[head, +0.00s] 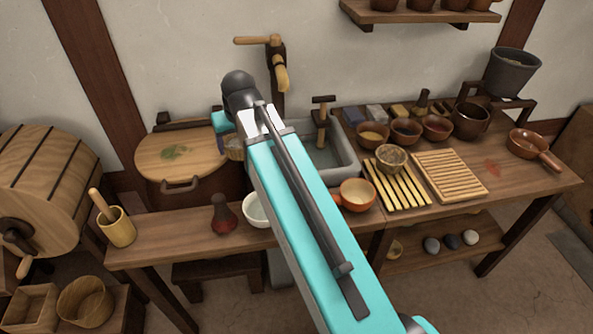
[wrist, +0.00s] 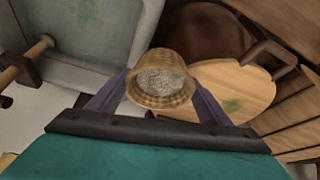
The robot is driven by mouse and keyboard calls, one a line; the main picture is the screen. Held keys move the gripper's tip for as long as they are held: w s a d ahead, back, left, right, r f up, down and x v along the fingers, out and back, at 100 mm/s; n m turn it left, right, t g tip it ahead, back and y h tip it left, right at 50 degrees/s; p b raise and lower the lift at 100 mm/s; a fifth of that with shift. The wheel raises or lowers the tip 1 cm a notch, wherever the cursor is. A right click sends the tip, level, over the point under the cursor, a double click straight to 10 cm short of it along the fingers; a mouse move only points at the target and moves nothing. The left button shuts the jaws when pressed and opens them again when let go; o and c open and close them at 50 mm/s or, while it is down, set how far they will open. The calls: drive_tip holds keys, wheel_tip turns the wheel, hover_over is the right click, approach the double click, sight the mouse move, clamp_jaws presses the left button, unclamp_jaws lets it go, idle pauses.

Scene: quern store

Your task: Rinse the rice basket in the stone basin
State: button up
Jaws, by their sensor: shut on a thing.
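A woven rice basket (wrist: 160,80) with pale grains inside sits between the fingers of my gripper (wrist: 161,88) in the wrist view. My gripper is shut on it. In the head view only part of the basket (head: 234,148) shows beside my arm, left of the basin. The grey stone basin (head: 345,158) is set in the counter, and my arm hides its left part. The basin (wrist: 85,45) also shows at the upper left of the wrist view. A wooden spout (head: 281,75) with a handle is on the wall behind the basin.
A large pot with a wooden lid (head: 182,153) stands left of the basin. A dark red bottle (head: 221,215), a white bowl (head: 257,209) and an orange-brown bowl (head: 357,195) stand near the front edge. A slatted rack (head: 449,176) and several small bowls fill the right side.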

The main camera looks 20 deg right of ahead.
sight(239, 146)
drive_tip(key=shift+r+p, duration=1.7)
drive_tip(key=shift+r, duration=0.3)
drive_tip(key=shift+d+r, duration=0.15)
drive_tip(key=shift+r, duration=0.7)
drive_tip(key=shift+d+r, duration=0.15)
drive_tip(key=shift+r, duration=0.7)
drive_tip(key=shift+w, duration=0.1)
